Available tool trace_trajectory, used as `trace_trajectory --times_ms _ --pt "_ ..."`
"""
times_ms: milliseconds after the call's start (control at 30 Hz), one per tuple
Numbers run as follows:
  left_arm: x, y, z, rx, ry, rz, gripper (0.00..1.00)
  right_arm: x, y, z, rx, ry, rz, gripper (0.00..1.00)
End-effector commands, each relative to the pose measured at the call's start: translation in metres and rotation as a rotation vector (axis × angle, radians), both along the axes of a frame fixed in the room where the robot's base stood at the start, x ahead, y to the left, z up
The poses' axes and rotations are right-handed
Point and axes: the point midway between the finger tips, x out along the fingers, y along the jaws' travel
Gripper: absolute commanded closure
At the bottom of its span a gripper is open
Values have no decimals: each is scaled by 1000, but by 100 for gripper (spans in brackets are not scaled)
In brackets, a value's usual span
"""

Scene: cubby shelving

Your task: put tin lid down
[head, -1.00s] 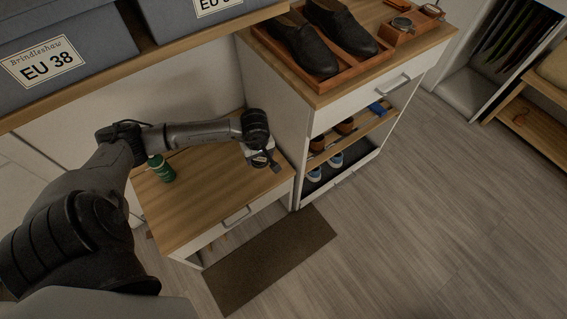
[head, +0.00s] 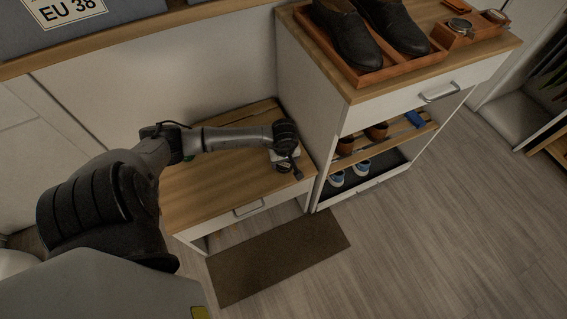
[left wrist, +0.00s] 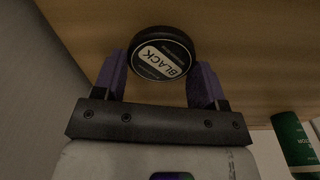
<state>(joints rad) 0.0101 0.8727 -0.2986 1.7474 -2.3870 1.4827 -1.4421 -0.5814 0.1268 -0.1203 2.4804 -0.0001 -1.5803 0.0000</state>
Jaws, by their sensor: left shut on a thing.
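The tin lid (left wrist: 163,54) is round and black, with a light label reading "BLACK". In the left wrist view it sits between the two purple fingertips of my left gripper (left wrist: 166,80), which is shut on it. In the head view my left gripper (head: 287,168) points down at the right end of the low wooden bench top (head: 215,190). The lid is too small and covered to make out there. I cannot tell whether it touches the wood. My right gripper is not in view.
A green bottle (left wrist: 294,143) stands beside the gripper at lower right in the left wrist view. A taller white cabinet (head: 312,105) borders the bench on the right, with a tray of black shoes (head: 372,70) on top. The bench's front part is clear.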

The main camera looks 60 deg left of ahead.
Motion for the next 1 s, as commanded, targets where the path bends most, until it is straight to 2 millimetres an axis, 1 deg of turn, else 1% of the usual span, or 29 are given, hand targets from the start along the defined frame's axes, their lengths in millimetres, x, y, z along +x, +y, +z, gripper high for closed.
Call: trace_trajectory --times_ms 33,67,300,467,500,700,767,1000 --pt "0 -1 -9 -2 0 1 60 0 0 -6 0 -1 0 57" --pt "0 0 -10 -2 0 1 60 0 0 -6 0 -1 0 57" --pt "0 0 -9 0 0 0 60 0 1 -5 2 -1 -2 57" --pt "0 0 -13 0 0 -1 60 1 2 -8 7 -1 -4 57" --pt "0 0 -12 0 0 -1 33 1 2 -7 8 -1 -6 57" --pt "0 0 -12 -1 1 0 14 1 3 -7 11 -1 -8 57" --pt "0 0 -12 -1 1 0 9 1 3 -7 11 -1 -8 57" --pt "0 0 -11 -1 0 0 9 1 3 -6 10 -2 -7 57"
